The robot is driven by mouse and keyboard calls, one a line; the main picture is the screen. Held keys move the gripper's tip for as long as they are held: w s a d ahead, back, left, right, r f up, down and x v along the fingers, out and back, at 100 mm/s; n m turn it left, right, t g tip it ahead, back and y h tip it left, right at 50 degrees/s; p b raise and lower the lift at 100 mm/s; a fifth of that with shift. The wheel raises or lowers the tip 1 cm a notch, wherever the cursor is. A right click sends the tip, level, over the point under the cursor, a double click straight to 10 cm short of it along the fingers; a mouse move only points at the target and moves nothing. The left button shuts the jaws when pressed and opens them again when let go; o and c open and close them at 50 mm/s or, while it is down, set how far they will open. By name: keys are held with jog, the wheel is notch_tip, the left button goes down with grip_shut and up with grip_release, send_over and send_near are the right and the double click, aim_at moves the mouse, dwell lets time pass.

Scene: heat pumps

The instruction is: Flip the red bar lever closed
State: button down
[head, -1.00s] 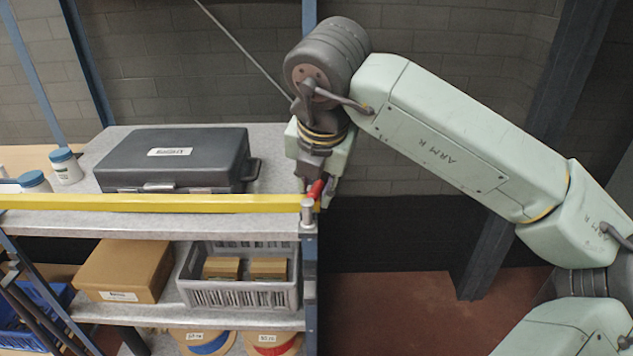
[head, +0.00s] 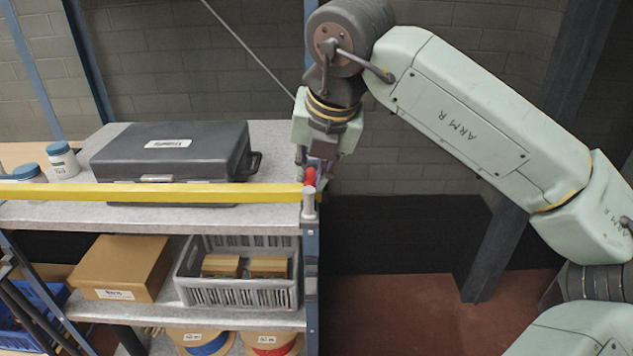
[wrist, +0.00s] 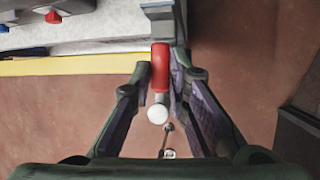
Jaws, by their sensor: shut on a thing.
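The red lever (head: 310,177) stands up at the right end of the yellow bar (head: 150,193), on top of a round metal post (head: 308,206). In the wrist view the red lever (wrist: 160,67) lies between my fingers, with a pale round knob (wrist: 157,113) close below it. My gripper (head: 316,166) points down at the lever from above. In the wrist view my gripper (wrist: 161,72) has a finger on each side of the red grip and is shut on it. The fingers partly hide the lever in the head view.
A black case (head: 172,158) and white jars with blue lids (head: 62,160) stand on the top shelf behind the bar. A grey crate (head: 238,290) and a cardboard box (head: 121,269) sit below. The floor to the right of the shelf is clear.

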jog(key=shift+n, duration=0.3)
jog(key=c, duration=1.6)
grip_release()
jog(key=shift+o, duration=0.2)
jog(key=shift+r, duration=0.1)
jog(key=v, duration=1.2)
jog(key=shift+d, duration=0.1)
